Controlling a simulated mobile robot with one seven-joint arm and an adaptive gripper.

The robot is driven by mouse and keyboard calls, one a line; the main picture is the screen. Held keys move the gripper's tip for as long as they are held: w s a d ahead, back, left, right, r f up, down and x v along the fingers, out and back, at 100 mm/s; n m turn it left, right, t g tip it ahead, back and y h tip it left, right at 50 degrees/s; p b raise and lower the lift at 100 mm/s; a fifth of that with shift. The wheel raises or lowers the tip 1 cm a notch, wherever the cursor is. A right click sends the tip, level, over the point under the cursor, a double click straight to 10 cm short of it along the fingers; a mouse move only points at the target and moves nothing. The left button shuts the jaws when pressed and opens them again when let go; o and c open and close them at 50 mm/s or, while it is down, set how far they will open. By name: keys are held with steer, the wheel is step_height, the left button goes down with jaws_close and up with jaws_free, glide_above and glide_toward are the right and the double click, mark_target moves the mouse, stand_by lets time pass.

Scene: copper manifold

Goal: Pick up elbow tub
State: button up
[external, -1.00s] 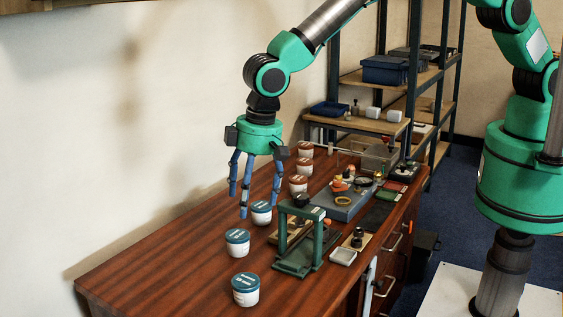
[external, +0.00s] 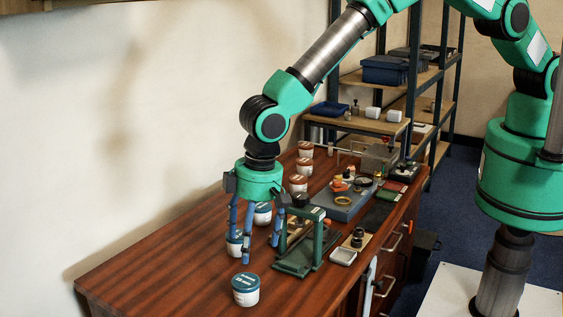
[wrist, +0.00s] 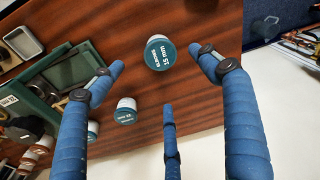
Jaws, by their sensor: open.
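Three white tubs with teal lids stand upright on the wooden bench. The front tub (external: 246,291) appears in the wrist view as the tub marked 15 mm (wrist: 160,53), just beyond the fingertips. The middle tub (external: 234,247) is partly hidden by a finger; in the wrist view it seems to be the small-lettered tub (wrist: 125,112). The back tub (external: 262,215) is partly covered by my gripper. My gripper (external: 252,250) points down with its blue fingers spread and empty, above the bench near the front and middle tubs. Its fingers also show in the wrist view (wrist: 157,72).
A green metal frame (external: 318,238) stands close to the right of my gripper. Tubs with reddish lids (external: 298,184) stand farther back. The bench's front left is clear.

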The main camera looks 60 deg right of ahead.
mark_target(246, 280)
steer(key=f, duration=0.5)
steer(key=w+f, duration=0.1)
steer(key=f, duration=0.1)
steer(key=shift+a+f, duration=0.15)
steer(key=shift+f, duration=0.1)
steer(key=shift+w+a+f+b, duration=0.1)
steer(key=shift+w+f+b, duration=0.1)
steer(key=shift+f, duration=1.1)
steer(key=shift+w+a+f+b, duration=0.1)
steer(key=shift+w+f+b, duration=0.1)
steer(key=shift+f, duration=1.05)
steer(key=shift+c, duration=0.5)
steer(key=c, duration=1.5)
steer(key=shift+c, duration=0.2)
steer(key=shift+r, duration=0.15)
